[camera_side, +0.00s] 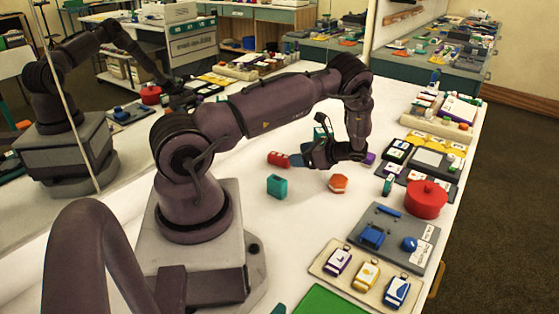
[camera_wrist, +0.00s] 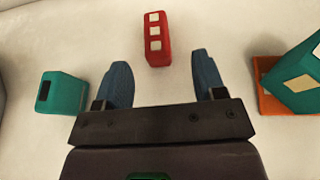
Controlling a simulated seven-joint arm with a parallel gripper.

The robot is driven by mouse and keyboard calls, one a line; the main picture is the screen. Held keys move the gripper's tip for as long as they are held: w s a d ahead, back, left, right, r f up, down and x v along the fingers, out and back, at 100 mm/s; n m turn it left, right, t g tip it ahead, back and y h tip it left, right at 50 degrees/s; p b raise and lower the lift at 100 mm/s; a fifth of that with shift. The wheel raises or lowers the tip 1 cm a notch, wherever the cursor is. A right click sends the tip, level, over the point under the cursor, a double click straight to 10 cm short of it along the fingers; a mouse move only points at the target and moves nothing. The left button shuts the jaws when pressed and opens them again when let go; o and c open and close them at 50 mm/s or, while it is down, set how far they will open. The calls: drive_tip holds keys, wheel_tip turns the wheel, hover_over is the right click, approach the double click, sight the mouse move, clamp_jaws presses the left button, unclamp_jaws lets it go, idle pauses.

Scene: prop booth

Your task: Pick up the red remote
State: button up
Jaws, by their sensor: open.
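The red remote (camera_wrist: 157,40), a small red bar with white square buttons, lies on the white table in the wrist view. It is just beyond the fingertips, roughly centred between them. In the side view the red remote (camera_side: 277,158) lies just left of the blue fingers. My gripper (camera_wrist: 163,72) is open with nothing between its two blue fingers. In the side view my gripper (camera_side: 299,160) is low over the table, its fingers partly overlapping each other.
A teal hollow block (camera_wrist: 64,92) lies left of the fingers; a teal block (camera_wrist: 293,88) with an orange piece (camera_wrist: 268,102) is at right. An orange hexagonal piece (camera_side: 338,183) and red pot (camera_side: 426,198) stand nearby. A mirror lines the table's far left side.

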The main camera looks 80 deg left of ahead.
sight(281, 156)
drive_tip(key=x, duration=0.7)
drive_tip(key=shift+s, duration=0.5)
drive_tip(key=c, duration=1)
